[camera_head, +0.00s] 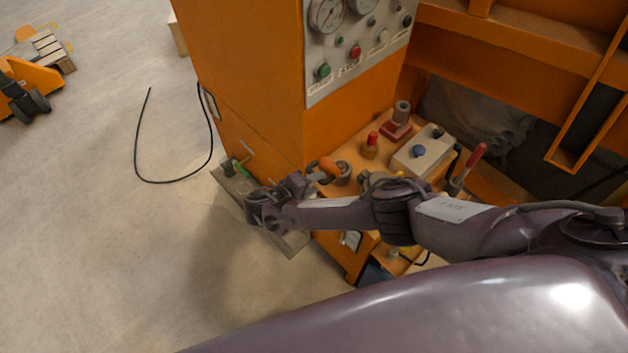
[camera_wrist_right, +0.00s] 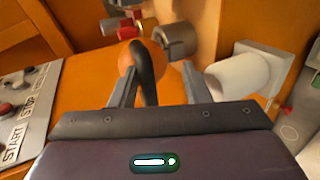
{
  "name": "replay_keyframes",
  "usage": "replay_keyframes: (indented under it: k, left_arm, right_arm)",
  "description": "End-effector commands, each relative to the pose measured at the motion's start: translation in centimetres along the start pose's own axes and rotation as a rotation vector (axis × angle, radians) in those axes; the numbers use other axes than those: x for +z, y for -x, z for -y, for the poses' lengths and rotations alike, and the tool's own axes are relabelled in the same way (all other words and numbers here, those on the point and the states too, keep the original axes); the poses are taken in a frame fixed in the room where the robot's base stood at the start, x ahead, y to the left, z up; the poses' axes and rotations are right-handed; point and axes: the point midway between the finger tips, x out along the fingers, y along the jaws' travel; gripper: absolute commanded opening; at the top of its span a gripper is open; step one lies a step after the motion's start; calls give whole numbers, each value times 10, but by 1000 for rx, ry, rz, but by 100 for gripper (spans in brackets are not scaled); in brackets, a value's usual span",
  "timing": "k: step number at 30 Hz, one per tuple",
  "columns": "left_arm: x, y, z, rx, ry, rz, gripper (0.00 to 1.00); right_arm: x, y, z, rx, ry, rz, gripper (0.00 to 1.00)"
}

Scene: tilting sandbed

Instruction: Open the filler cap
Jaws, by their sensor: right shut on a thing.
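The filler cap appears to be the orange rounded piece (camera_head: 328,165) with a dark curved bar, on the orange machine's low deck; it also shows in the right wrist view (camera_wrist_right: 127,62). A short grey metal cylinder (camera_wrist_right: 176,39) stands right beside it. The contact is partly hidden. My left gripper is not in view.
A gauge panel (camera_head: 352,72) rises behind the deck. A red-capped piece (camera_head: 371,146), a grey box with a blue button (camera_head: 425,152) and a red-handled lever (camera_head: 474,160) stand nearby. A white cylinder (camera_wrist_right: 238,77) is close right of the fingers. A black cable (camera_head: 138,150) lies on open floor.

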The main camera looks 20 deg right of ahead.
Motion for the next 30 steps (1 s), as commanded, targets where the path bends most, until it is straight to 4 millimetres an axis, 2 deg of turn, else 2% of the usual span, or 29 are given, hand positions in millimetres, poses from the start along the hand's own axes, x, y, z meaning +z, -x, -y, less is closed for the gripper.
replay_keyframes:
  k: [14,17,24,30]
  left_arm:
    - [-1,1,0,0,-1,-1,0]
    - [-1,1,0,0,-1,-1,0]
    - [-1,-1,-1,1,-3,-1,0]
    - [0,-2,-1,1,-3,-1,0]
  right_arm:
    - [1,3,1,-3,2,0,38]
    - [0,14,1,-4,1,-3,38]
    - [0,55,1,-4,0,-3,38]
    - [0,75,0,-1,0,-1,38]
